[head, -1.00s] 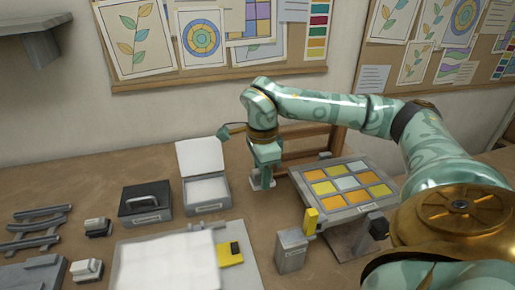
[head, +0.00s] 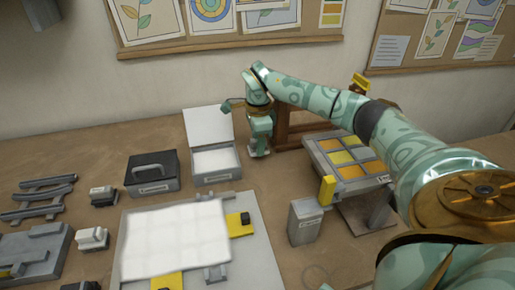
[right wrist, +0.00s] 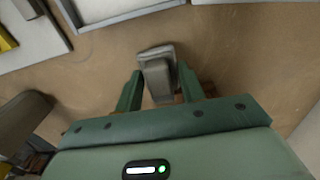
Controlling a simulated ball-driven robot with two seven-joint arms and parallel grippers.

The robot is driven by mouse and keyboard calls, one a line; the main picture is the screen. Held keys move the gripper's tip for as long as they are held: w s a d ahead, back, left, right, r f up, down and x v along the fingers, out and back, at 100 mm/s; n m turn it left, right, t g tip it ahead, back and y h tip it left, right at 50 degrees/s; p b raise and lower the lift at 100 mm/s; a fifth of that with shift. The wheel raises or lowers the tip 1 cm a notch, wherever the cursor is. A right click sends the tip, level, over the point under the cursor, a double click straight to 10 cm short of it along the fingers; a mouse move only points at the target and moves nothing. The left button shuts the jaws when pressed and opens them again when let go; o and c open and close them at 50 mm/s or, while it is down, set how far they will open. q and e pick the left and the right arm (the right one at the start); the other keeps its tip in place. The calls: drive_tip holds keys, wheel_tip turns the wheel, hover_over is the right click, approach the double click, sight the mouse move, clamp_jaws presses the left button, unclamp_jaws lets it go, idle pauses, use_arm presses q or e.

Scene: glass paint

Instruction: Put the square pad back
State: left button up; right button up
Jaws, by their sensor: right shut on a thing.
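My right gripper (head: 258,152) is just right of the open grey box in the head view. In the right wrist view the gripper (right wrist: 158,92) has its fingers closed on a small grey block (right wrist: 157,65), which I take to be the square pad. The pad's far end sticks out between the fingers; its near end is hidden. In the head view the pad is mostly hidden by the gripper. My left gripper is not in view.
The open box (head: 217,179) has a white interior and raised lid. A black handled case (head: 152,188) stands left of it. Small white-topped blocks (head: 92,238) and grey racks lie farther left. A tilted colour-panel stand (head: 350,190) and grey canister (head: 305,238) are right.

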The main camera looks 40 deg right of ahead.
wheel_tip(320, 180, down, 3)
drive_tip(key=shift+s+f+b, duration=0.1)
drive_tip(key=shift+b, duration=0.4)
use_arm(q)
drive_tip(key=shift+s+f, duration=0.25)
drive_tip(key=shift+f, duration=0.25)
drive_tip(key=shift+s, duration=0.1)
use_arm(e)
drive_tip(key=o, duration=1)
drive_tip(key=shift+o, duration=0.2)
use_arm(q)
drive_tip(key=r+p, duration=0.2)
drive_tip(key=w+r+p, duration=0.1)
drive_tip(key=p, duration=0.1)
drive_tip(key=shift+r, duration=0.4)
use_arm(e)
wheel_tip(320, 180, up, 12)
drive_tip(key=shift+r, duration=0.15)
